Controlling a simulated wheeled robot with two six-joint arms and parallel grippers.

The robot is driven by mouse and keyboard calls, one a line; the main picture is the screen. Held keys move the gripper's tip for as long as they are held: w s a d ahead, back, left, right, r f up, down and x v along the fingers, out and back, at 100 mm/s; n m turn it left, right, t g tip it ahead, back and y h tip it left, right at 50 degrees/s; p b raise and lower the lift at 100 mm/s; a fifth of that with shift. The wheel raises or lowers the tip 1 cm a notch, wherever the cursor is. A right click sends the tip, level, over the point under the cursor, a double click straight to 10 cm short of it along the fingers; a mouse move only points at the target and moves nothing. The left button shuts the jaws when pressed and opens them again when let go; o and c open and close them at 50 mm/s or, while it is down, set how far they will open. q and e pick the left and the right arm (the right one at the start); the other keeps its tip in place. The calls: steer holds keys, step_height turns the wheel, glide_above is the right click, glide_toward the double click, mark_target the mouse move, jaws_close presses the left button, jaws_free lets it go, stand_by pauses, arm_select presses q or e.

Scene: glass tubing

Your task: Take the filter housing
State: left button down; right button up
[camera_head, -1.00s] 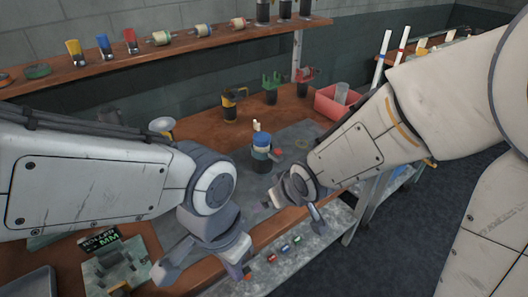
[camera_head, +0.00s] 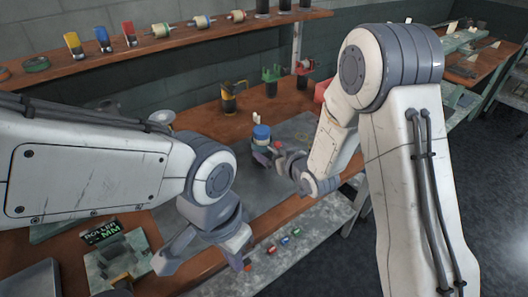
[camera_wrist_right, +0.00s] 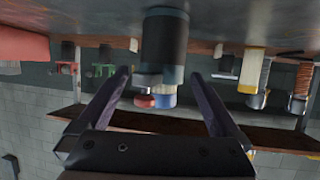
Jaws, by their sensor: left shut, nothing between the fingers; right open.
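The filter housing is a dark cylinder with a blue cap (camera_head: 261,131), standing upright on a grey mat (camera_head: 295,132). A small red part sticks out from its side. My right gripper (camera_head: 270,156) is close beside it, at its lower right in the head view. In the right wrist view, which is upside down, the housing (camera_wrist_right: 164,45) shows ahead, between the lines of the open fingers (camera_wrist_right: 152,76). I cannot tell how deep it is between them. My left gripper (camera_head: 240,255) is shut and empty at the bench's front, away from the housing.
A black-and-yellow item (camera_head: 231,98), a green-topped item (camera_head: 270,77) and a red-topped item (camera_head: 304,72) stand behind the housing. A shelf (camera_head: 130,54) carries spools and coloured parts. A green block (camera_head: 122,255) lies at front left. The mat around the housing is mostly clear.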

mark_target(267, 148)
steer(key=p+x, duration=0.1)
steer(key=x, duration=0.3)
steer(key=shift+w+a+r+p, duration=0.1)
steer(key=shift+w+a+p, duration=0.05)
steer(key=shift+a+p, duration=0.15)
steer(key=shift+w+a+f, duration=0.25)
steer(key=shift+w, duration=0.15)
steer(key=c, duration=1.3)
